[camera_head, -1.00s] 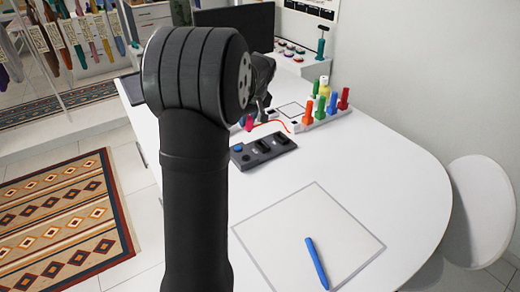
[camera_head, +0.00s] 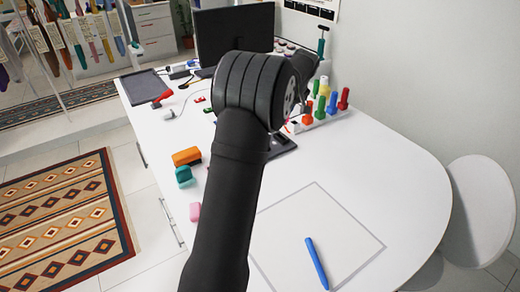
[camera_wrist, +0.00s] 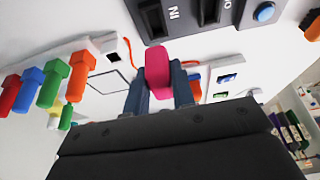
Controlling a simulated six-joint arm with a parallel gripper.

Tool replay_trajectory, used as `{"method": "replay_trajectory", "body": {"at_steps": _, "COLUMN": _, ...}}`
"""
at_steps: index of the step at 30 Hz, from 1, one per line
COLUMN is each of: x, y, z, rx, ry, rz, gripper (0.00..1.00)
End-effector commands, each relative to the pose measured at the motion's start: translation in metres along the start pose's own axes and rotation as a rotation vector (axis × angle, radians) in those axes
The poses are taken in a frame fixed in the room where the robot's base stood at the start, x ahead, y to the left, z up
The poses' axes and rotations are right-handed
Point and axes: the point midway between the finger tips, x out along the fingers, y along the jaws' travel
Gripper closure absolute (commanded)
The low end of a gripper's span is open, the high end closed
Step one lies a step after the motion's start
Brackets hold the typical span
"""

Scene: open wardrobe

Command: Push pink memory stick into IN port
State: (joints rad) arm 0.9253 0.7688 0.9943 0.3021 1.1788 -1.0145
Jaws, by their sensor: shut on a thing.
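In the wrist view, my gripper (camera_wrist: 160,92) is shut on the pink memory stick (camera_wrist: 157,66), which sticks out past the fingertips. The stick's free end is close to the edge of the dark port box (camera_wrist: 180,22), which carries an upside-down IN label (camera_wrist: 174,13) between two dark slots and a blue button (camera_wrist: 264,11). I cannot tell whether the stick touches the box; its end appears outside the slots. In the head view my arm hides the gripper and stick, and only part of the port box (camera_head: 283,146) shows.
A rack of coloured pegs (camera_head: 327,111) stands right of my arm. A monitor (camera_head: 230,38) is at the back. Orange (camera_head: 187,156), teal (camera_head: 184,175) and pink (camera_head: 196,211) blocks lie left of my arm. A blue marker (camera_head: 316,262) lies on the outlined square; the table's right side is clear.

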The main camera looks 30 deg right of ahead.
Motion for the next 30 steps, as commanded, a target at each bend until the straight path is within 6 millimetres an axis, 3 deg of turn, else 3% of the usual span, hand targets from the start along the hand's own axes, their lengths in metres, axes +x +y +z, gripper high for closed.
{"method": "replay_trajectory", "body": {"at_steps": 14, "x": 0.005, "y": 0.000, "z": 0.002, "rx": 0.001, "ry": 0.000, "rz": 0.000, "gripper": 1.00}}
{"method": "replay_trajectory", "body": {"at_steps": 30, "x": 0.042, "y": 0.000, "z": 0.016, "rx": 0.000, "ry": 0.000, "rz": 0.000, "gripper": 1.00}}
